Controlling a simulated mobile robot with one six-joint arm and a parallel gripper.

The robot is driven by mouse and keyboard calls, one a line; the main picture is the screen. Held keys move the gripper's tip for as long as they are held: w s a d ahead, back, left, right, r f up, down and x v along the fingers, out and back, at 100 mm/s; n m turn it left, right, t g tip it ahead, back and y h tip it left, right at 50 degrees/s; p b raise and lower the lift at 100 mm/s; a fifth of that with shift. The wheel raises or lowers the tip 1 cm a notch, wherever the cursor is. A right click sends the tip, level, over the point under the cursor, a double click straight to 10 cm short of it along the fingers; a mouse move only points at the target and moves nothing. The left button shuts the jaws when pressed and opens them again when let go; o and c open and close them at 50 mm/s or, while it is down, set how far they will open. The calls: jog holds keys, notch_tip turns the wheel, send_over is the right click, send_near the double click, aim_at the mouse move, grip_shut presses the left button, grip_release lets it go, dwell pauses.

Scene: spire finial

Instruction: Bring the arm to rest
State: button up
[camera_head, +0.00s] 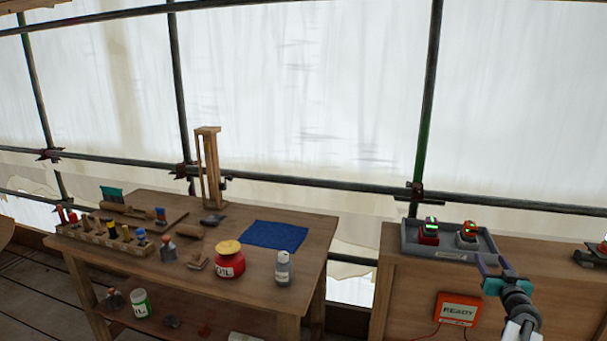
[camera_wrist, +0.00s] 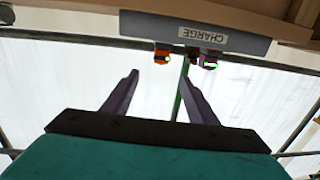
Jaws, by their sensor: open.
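My gripper (camera_head: 492,264) is at the right in the head view, in front of the grey charging tray (camera_head: 411,245) on the wooden cabinet. Its two purple fingers are spread apart with nothing between them; they also show in the wrist view (camera_wrist: 160,95). The teal part of my wrist is just behind them.
A wooden workbench (camera_head: 130,262) at the left holds a tool rack, a red oil pot (camera_head: 229,262), a bottle (camera_head: 283,268) and a blue cloth (camera_head: 275,234). An orange READY box (camera_head: 458,309) is on the cabinet front (camera_head: 400,290). Scaffold poles and white sheeting stand behind.

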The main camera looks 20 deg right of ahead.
jog(key=w+a+f+n+y, duration=0.1)
jog(key=w+a+f+y, duration=0.1)
jog(key=w+a+f, duration=0.45)
jog(key=w+a+f+t+y, duration=0.1)
jog(key=w+a+f+y, duration=0.15)
jog(key=w+a, duration=0.65)
jog(key=w+a+f+n+y, duration=0.15)
jog(key=w+a+f, duration=0.3)
jog(key=a, duration=0.55)
jog(key=w+a+f+m+g, duration=0.1)
jog(key=a+f, duration=0.7)
jog(key=a, duration=0.2)
jog(key=w+a+f+m+g, duration=0.1)
jog(key=a+f+g, duration=0.1)
jog(key=a+f, duration=0.75)
jog(key=s+a+f+n+g, duration=0.1)
jog(key=s+a+f+g, duration=0.6)
jog(key=s+a+f, duration=1)
jog(key=s+a+f+n+g+y, duration=0.1)
jog(key=s+a+g, duration=0.3)
jog(key=s, duration=1)
jog(key=s+a+n+g+y, duration=0.2)
jog(key=s+g, duration=0.5)
jog(key=s, duration=0.7)
jog(key=shift+a+f+n, duration=0.35)
jog(key=shift+a+n, duration=0.5)
jog(key=shift+n, duration=0.1)
